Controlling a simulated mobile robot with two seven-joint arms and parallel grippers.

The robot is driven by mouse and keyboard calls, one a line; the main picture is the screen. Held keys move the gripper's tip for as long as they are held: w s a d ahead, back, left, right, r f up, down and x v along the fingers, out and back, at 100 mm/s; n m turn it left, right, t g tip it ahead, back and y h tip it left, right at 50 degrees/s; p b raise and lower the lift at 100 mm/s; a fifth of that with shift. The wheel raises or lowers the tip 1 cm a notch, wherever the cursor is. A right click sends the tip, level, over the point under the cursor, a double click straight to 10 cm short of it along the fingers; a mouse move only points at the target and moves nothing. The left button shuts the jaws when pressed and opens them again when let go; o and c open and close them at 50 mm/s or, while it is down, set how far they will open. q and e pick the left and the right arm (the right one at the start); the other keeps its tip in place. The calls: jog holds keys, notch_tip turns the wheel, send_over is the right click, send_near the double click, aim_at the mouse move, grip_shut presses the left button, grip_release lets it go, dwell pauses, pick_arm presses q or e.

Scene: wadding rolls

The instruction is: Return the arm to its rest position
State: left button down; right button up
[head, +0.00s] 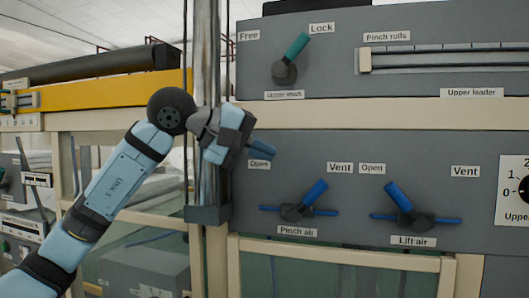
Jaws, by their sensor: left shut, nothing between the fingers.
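My left arm comes in from the lower left and is raised in front of the machine's vertical post. My left gripper (262,149) is shut and empty. It is in front of the left edge of the lower grey panel and partly covers the "Open" label of the pinch air valve (302,207). The gripper is above and left of that valve's blue handle, with a gap between them in the picture. My right gripper is not in view.
The upper panel holds a teal-handled lever (293,57) tilted toward "Lock" and a pinch rolls slider (366,60). The lift air valve (404,208) has a blue handle leaning up-left toward "Open". A metal post (207,60) stands directly behind my arm. A yellow beam (110,97) runs left.

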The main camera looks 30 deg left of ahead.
pick_arm(q)
jog(key=w+d+f+n+g+h, duration=0.1)
jog(key=d+f+n+g+h, duration=0.35)
jog(key=f, duration=0.45)
jog(key=d+f+n+g+h, duration=0.2)
jog(key=d+f+n+h, duration=0.2)
jog(key=d+f+h, duration=0.4)
jog(key=a+f+n+t+y, duration=0.2)
jog(key=f+n+t+y, duration=0.45)
jog(key=f+n, duration=0.9)
jog(key=a+f+n+t+y, duration=0.25)
jog(key=f+n+t, duration=0.8)
jog(key=n, duration=0.85)
jog(key=s+f+n+g+y, duration=0.4)
jog(key=s+f+n, duration=0.5)
jog(key=f, duration=0.6)
jog(key=s+f+n+g+y, duration=0.5)
jog(key=s+f+n, duration=0.5)
jog(key=s+f, duration=0.3)
notch_tip(320, 180, down, 3)
jog(key=shift+a+r+g, duration=0.15)
jog(key=shift+r+g, duration=0.05)
jog(key=shift+g, duration=0.25)
